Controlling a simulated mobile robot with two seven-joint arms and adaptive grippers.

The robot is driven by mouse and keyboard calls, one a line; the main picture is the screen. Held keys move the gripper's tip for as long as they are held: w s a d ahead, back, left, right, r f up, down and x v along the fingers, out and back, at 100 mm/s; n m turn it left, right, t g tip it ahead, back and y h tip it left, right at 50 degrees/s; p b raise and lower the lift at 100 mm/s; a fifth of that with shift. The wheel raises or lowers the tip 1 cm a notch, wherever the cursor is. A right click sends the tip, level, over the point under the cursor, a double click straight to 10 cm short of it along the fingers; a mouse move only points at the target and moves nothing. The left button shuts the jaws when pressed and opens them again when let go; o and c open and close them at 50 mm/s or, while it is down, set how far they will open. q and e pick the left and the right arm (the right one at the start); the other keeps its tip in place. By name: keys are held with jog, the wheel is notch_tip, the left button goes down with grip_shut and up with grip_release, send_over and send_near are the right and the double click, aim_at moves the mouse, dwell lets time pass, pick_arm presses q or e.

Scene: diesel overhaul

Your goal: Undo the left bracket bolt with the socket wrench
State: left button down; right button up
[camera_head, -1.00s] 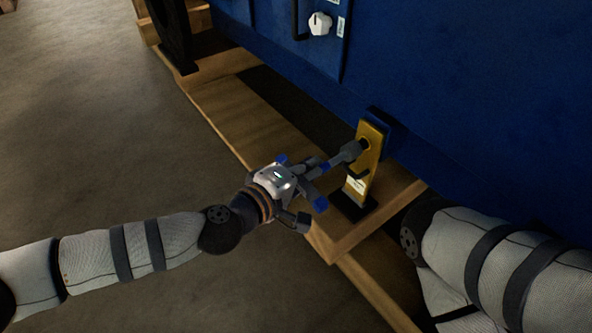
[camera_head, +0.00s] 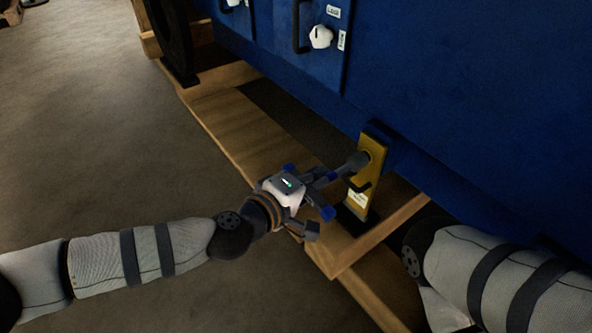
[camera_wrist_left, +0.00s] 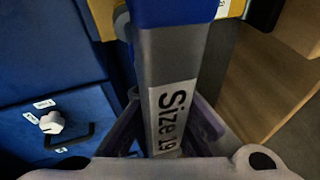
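A yellow bracket (camera_head: 370,165) stands upright on the wooden beam against the blue machine side. The socket wrench (camera_head: 334,175) is grey with a blue band, and its dark head (camera_head: 356,161) is at the bracket's upper face. Whether it is seated on the bolt cannot be told; the head hides the bolt. My left gripper (camera_head: 312,190) is shut on the wrench handle. In the left wrist view the handle (camera_wrist_left: 170,90), printed "Size 19", lies between the fingers. Part of the bracket (camera_wrist_left: 236,8) shows at the top edge. My right gripper is out of view.
The blue machine (camera_head: 460,90) fills the right side, with a white knob (camera_head: 321,37) and dark handle on its panel. A wooden frame (camera_head: 240,130) runs beneath it. My right arm (camera_head: 480,260) is at lower right.

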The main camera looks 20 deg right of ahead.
pick_arm(q)
jog(key=n+g, duration=0.1)
jog(key=n, duration=0.1)
jog(key=f+n+g, duration=0.1)
jog(key=n, duration=0.1)
jog(key=s+d+n+g+b, duration=0.1)
jog(key=n, duration=0.1)
jog(key=shift+f+g+h, duration=0.2)
jog(key=shift+g+h, duration=0.2)
jog(key=shift+s+n+g+h, duration=0.2)
jog(key=shift+n+g+h, duration=0.15)
jog(key=shift+n, duration=0.55)
